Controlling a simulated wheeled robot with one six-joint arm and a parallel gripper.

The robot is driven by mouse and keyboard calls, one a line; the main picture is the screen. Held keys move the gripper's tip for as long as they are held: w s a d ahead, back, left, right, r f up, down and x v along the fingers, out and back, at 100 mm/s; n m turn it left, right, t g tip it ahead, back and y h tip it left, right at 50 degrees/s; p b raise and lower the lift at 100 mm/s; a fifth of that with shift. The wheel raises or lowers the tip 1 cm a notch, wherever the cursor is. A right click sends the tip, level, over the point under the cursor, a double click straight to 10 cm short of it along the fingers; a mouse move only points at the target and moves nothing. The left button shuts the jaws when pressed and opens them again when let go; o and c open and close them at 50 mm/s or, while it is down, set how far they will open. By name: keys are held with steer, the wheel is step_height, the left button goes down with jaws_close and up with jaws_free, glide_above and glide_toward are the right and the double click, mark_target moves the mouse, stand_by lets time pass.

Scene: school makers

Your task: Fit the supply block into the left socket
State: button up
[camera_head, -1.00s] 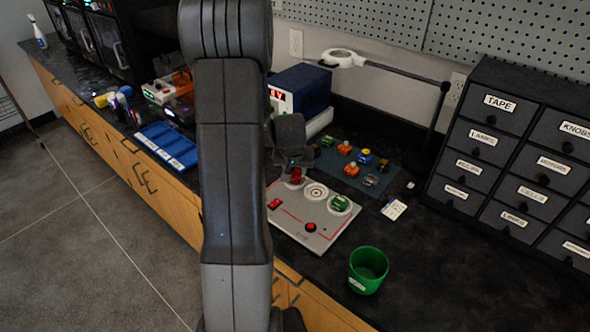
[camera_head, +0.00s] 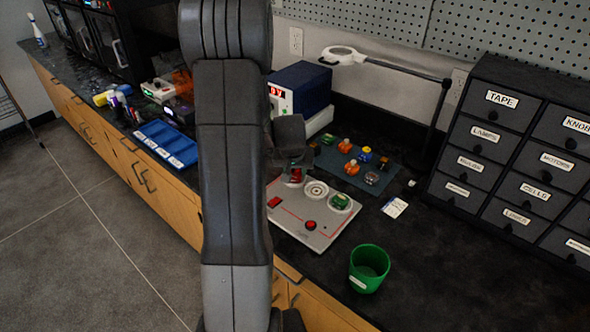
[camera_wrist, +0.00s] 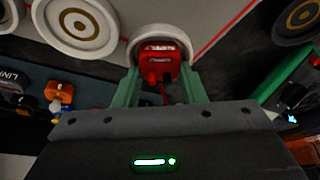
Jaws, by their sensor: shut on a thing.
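The red supply block (camera_wrist: 158,65) is between the green fingers of my gripper (camera_wrist: 160,88) in the wrist view. A white socket ring (camera_wrist: 150,32) shows around and behind its far side; I cannot tell how deep the block sits. In the head view, the block (camera_head: 296,175) is at the left socket of the grey board (camera_head: 285,227), under my gripper (camera_head: 296,165), partly hidden by it and my arm. The middle socket (camera_head: 317,188) is empty with concentric rings.
A dark mat (camera_head: 330,160) with several small coloured blocks lies behind the board. A green cup (camera_head: 369,268) stands in front at right, with a white card (camera_head: 395,207) behind it. A blue-and-white box (camera_head: 300,90) and a lamp arm (camera_head: 400,73) stand at the back.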

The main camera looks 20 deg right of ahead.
steer(key=o, duration=0.7)
steer(key=p+v, duration=0.5)
steer(key=v, duration=0.6)
steer(key=shift+f, duration=0.15)
steer(key=b+x, duration=0.4)
steer(key=x, duration=0.4)
steer(key=shift+w+f, duration=0.15)
steer(key=shift+f, duration=0.05)
stand_by(0.4)
